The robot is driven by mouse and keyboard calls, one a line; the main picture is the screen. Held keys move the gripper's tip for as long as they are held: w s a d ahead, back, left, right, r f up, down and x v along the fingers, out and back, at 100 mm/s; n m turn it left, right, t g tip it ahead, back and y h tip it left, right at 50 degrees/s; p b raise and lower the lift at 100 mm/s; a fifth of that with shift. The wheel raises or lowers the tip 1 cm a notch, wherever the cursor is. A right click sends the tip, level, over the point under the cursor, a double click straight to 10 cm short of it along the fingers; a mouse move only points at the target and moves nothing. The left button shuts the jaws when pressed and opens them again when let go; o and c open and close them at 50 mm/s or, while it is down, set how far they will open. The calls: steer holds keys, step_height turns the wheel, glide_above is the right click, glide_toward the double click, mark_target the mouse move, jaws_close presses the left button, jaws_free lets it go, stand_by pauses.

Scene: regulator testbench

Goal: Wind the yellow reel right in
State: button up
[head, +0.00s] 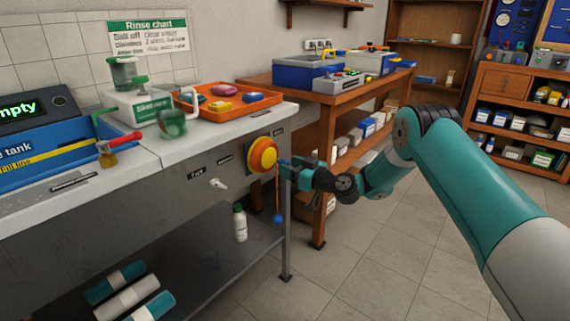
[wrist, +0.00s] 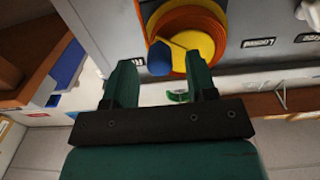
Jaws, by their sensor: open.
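The yellow reel (head: 262,156) with an orange rim is mounted on the front of the grey bench at its right end. It also shows at the top of the wrist view (wrist: 203,42). A blue knob (wrist: 160,58) stands out in front of the reel's face. An orange cord (head: 277,190) hangs below the reel with a blue ball (head: 278,218) at its lower end. My gripper (head: 287,168) is at the reel's right side. In the wrist view its fingers (wrist: 160,74) are open, with the knob between their tips. I cannot tell whether they touch it.
A white tap handle (head: 218,184) sticks out of the bench front, left of the reel. An orange tray (head: 262,101) stands on the bench top above. A white bottle (head: 240,222) stands on the lower shelf. A wooden table (head: 335,86) is behind my arm. Floor at right is clear.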

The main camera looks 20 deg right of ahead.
steer(key=shift+x, duration=1.25)
steer(key=c, duration=0.9)
steer(key=shift+f, duration=0.1)
